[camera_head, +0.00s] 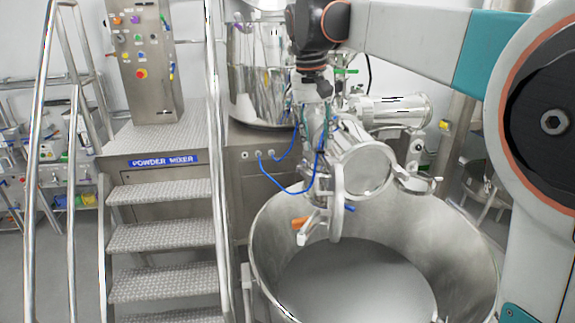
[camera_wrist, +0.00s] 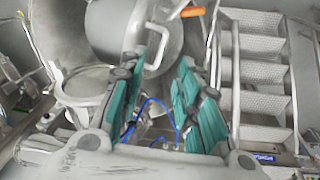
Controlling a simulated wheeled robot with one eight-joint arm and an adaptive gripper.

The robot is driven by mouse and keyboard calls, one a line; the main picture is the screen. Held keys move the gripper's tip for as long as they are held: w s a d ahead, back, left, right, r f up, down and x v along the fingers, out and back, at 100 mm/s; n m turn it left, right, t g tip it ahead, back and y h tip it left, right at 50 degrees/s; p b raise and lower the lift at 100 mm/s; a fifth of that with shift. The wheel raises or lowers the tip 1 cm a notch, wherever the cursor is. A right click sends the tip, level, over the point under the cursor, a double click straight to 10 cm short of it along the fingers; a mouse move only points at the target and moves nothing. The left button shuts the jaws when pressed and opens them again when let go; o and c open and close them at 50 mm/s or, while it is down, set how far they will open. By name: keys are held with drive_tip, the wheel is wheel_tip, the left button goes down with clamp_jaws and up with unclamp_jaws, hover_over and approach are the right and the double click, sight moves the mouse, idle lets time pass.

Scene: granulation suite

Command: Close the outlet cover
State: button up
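The mixer's outlet (camera_head: 366,170) is a round metal flange over the bin. It also shows in the wrist view as a pale ring (camera_wrist: 84,88) left of my fingers. The outlet cover (camera_head: 338,205) seems to hang swung out beside the flange, seen nearly edge-on, with an orange handle (camera_head: 300,223) at its lower left. In the wrist view the cover's curved pale edge (camera_wrist: 164,45) and the orange handle (camera_wrist: 192,11) show beyond my fingertips. My gripper (camera_wrist: 158,72) has its teal fingers apart with nothing gripped. In the head view it (camera_head: 318,108) is above the outlet, partly hidden among the fittings.
A large open bin (camera_head: 470,255) with grey powder stands below the outlet. Blue cables (camera_head: 265,180) loop from the mixer housing and show between my fingers in the wrist view. Metal stairs (camera_head: 160,238) with a handrail stand at the left. A horizontal cylinder (camera_head: 395,110) sits behind the outlet.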

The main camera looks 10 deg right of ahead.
drive_tip(key=g, duration=0.1)
approach(317, 182)
drive_tip(key=shift+m, duration=0.3)
drive_tip(key=f, duration=0.2)
drive_tip(key=f+p, duration=0.1)
drive_tip(key=f, duration=0.2)
drive_tip(key=d+f, duration=0.1)
drive_tip(key=f, duration=0.1)
drive_tip(key=shift+f+p, duration=0.35)
drive_tip(key=shift+f, duration=0.05)
clamp_jaws()
